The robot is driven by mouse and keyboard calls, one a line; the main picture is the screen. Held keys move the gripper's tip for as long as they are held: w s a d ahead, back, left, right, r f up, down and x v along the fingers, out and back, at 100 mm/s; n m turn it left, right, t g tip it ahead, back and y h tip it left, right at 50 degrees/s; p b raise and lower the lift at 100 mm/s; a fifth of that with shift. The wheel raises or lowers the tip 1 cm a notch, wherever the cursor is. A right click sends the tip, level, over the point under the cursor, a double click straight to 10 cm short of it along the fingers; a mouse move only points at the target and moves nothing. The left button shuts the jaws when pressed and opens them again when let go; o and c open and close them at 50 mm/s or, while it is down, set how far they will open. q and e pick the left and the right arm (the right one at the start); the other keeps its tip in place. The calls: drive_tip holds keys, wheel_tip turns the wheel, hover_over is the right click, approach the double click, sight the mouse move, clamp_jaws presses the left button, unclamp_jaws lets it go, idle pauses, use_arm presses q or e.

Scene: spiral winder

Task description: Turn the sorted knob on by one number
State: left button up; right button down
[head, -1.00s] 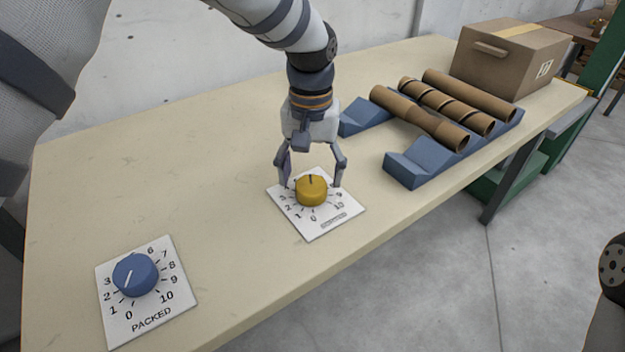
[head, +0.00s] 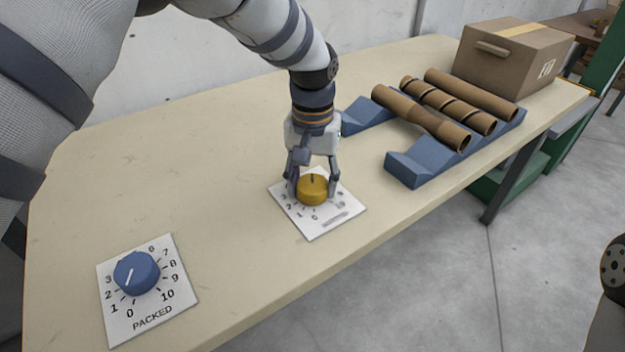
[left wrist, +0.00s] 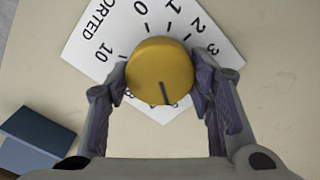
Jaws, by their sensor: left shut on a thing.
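The sorted knob is a yellow round knob (head: 313,188) on a white dial plate (head: 322,226), in the middle of the table in the head view. It also shows in the left wrist view (left wrist: 160,68), where the plate reads "ORTED" in part. My left gripper (head: 313,190) points down over the plate, its two fingers shut on the knob's opposite sides. The knob's dark pointer line (left wrist: 165,93) points away from the 0, towards the gripper's base. The numbers on that side are hidden or too small to read. My right gripper is not in view.
A blue knob (head: 136,273) on a plate marked PACKED (head: 152,325) sits at the front left. Brown tubes (head: 421,118) lie on blue cradles (head: 428,163) to the right, with a cardboard box (head: 511,60) behind. The table (head: 215,200) is clear between the two plates.

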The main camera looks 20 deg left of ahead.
sight(313, 183)
use_arm(q)
drive_tip(key=shift+m+p, duration=0.45)
drive_tip(key=shift+m, duration=2.15)
drive_tip(key=shift+f, duration=0.1)
drive_tip(key=o, duration=1.2)
drive_tip(key=shift+c, duration=0.2)
wheel_tip(313, 183, up, 12)
